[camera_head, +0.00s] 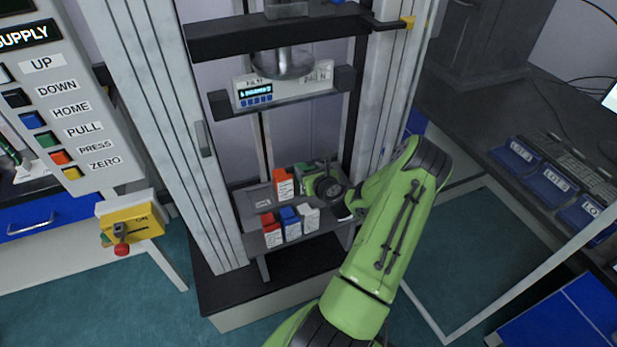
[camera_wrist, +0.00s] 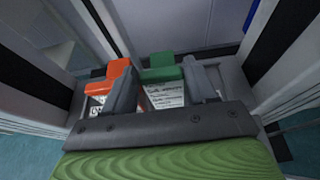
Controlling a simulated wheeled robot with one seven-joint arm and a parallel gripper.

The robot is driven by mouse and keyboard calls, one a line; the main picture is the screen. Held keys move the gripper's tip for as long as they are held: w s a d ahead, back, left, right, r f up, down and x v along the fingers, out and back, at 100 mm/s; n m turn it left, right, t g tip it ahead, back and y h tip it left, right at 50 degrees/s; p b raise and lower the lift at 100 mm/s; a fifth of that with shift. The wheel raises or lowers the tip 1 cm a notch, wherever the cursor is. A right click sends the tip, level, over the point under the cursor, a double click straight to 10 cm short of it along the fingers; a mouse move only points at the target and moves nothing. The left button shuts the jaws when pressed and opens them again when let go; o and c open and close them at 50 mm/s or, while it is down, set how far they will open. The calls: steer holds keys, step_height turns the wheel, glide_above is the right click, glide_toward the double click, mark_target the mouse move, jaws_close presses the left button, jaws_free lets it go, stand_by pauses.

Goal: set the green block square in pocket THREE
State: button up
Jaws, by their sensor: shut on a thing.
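The green block (camera_wrist: 160,73) sits between the two fingers of my gripper (camera_wrist: 163,80) in the wrist view, with a white printed face below its green top. My gripper is shut on it. An orange block (camera_head: 283,184) stands just left of my gripper and also shows in the wrist view (camera_wrist: 118,70). Pocket THREE's label is not readable, and whether the green block is seated is unclear.
Red (camera_head: 269,228), blue (camera_head: 290,221) and white (camera_head: 308,217) blocks stand along the rack's front. A crosshead with a display (camera_head: 284,88) hangs above. The machine's light columns (camera_head: 172,120) flank the rack. Blue labelled bins (camera_head: 550,185) lie at the right.

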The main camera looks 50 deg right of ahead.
steer(key=shift+f, duration=0.25)
steer(key=o, duration=1.2)
steer(key=shift+f, duration=0.15)
steer(key=shift+c, duration=0.2)
